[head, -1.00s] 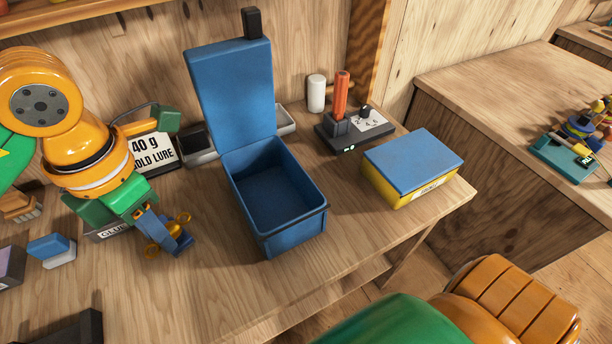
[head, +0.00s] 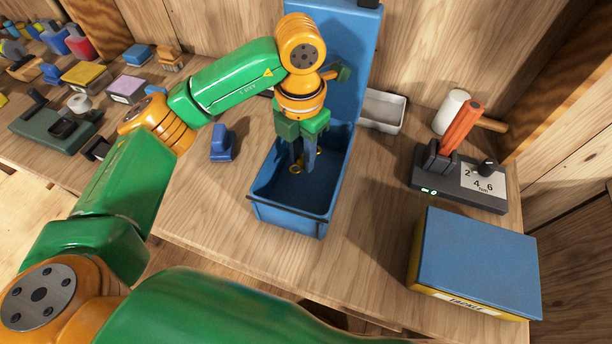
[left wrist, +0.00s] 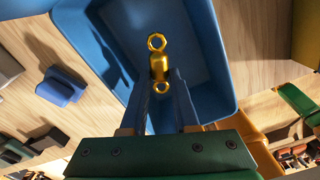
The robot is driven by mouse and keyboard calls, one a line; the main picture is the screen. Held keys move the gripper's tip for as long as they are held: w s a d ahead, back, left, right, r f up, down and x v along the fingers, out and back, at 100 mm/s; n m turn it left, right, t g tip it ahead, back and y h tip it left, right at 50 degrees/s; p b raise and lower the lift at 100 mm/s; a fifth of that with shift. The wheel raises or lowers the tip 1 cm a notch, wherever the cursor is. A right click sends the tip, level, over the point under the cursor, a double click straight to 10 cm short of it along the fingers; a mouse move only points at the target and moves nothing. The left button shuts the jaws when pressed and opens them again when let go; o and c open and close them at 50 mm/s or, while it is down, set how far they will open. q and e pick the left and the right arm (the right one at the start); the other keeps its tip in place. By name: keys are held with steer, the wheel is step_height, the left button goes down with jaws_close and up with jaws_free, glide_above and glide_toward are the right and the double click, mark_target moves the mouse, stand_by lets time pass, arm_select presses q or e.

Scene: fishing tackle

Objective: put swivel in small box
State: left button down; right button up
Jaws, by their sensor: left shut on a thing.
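The swivel (left wrist: 158,66) is a small gold piece with a ring at each end. My left gripper (head: 302,168) is shut on it, fingers pointing down within the outline of the open blue box (head: 285,214). In the left wrist view the swivel stands out between the fingertips against the inside of the blue box (left wrist: 215,75). In the head view the fingers partly hide the swivel (head: 296,169). I cannot tell how far it is above the box floor. The box lid stands open at the back, partly behind my left arm. My right gripper is not in view.
A closed yellow box with a blue lid (head: 478,262) stands at the right. A dark device with an orange handle (head: 460,126) is behind it. A blue piece (head: 222,146) lies left of the open box. A pale tray (head: 383,112) is behind. Several items lie far left.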

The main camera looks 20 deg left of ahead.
mark_target(304, 188)
arm_select(q)
step_height(304, 188, down, 7)
steer(key=shift+s+d+p, duration=0.1)
steer(key=shift+d+p, duration=0.05)
steer(key=shift+p, duration=0.5)
steer(key=shift+f+b, duration=0.3)
steer(key=shift+f, duration=0.05)
steer(key=c, duration=0.7)
jaws_free()
steer(key=shift+r, duration=0.1)
steer(key=shift+o, duration=0.2)
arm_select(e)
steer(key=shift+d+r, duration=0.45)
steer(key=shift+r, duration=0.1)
arm_select(q)
steer(key=shift+r, duration=0.3)
step_height(304, 188, up, 12)
steer(key=shift+f+b, duration=0.1)
steer(key=shift+b, duration=0.35)
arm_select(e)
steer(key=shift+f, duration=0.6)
